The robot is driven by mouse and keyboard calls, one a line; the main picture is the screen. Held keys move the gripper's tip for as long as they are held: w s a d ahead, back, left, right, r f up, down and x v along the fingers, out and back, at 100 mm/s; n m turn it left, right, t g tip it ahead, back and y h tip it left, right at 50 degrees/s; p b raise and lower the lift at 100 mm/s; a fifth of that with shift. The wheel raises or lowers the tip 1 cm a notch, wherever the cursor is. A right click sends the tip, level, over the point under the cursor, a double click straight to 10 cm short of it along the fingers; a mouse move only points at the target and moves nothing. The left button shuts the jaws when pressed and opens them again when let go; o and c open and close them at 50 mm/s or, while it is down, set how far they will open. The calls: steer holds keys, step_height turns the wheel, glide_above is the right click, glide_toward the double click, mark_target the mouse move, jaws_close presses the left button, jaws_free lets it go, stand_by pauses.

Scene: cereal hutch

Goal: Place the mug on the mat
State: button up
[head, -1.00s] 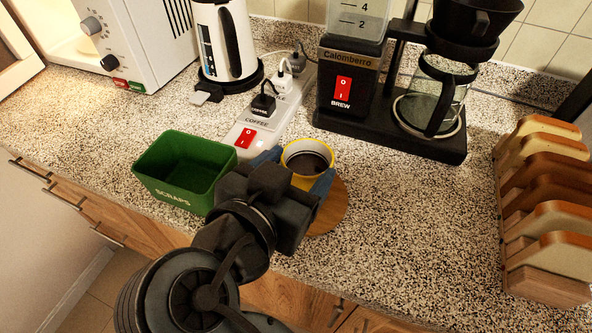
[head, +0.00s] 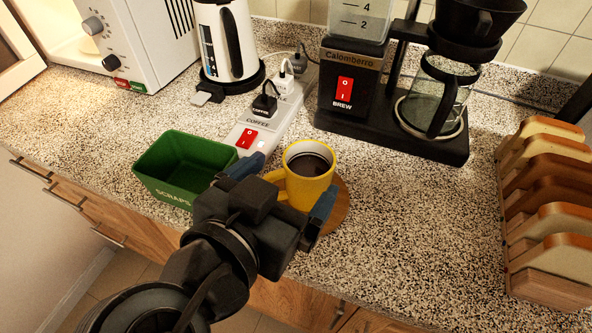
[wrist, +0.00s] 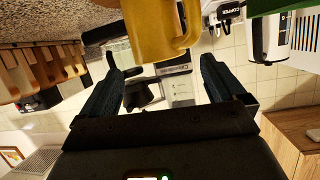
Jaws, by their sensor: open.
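The yellow mug (head: 311,187) holds dark liquid and stands upright on the round wooden mat (head: 337,209), whose right part shows beyond it. The mug's handle points left. My gripper (head: 283,186) is open, just in front of the mug, with a blue finger on either side and space around the mug. In the wrist view the mug (wrist: 158,27) is at the top, beyond and apart from the two fingertips of my gripper (wrist: 158,68).
A green scraps bin (head: 178,177) stands left of the mug. Behind are a power strip (head: 262,127) with plugs and a coffee maker (head: 345,110). A toast rack (head: 540,285) with bread is at the right. The counter between mat and rack is clear.

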steer(key=v, duration=0.9)
steer(key=shift+w, duration=0.1)
steer(key=shift+c, duration=0.3)
stand_by(0.8)
